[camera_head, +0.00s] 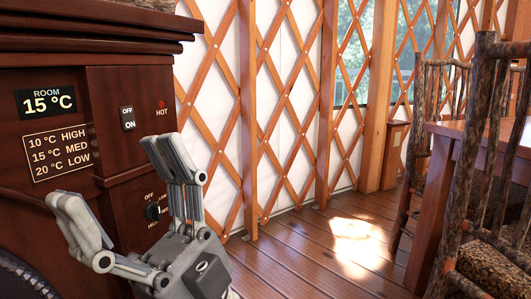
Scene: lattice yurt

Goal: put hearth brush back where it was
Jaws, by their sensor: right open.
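My right gripper (112,178) is open and empty in the head view, in front of the dark wood heater cabinet (60,125) at the left. Its fingers point up and stand apart, partly covering the cabinet's lower front. I see no hearth brush in this view. My left gripper is not in view.
The cabinet has a room display (46,101), an on/off switch (128,118) and a dial (152,212) close to my right fingers. A rustic log chair (470,165) and a wooden table (436,185) stand at the right. The plank floor (300,255) between is clear.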

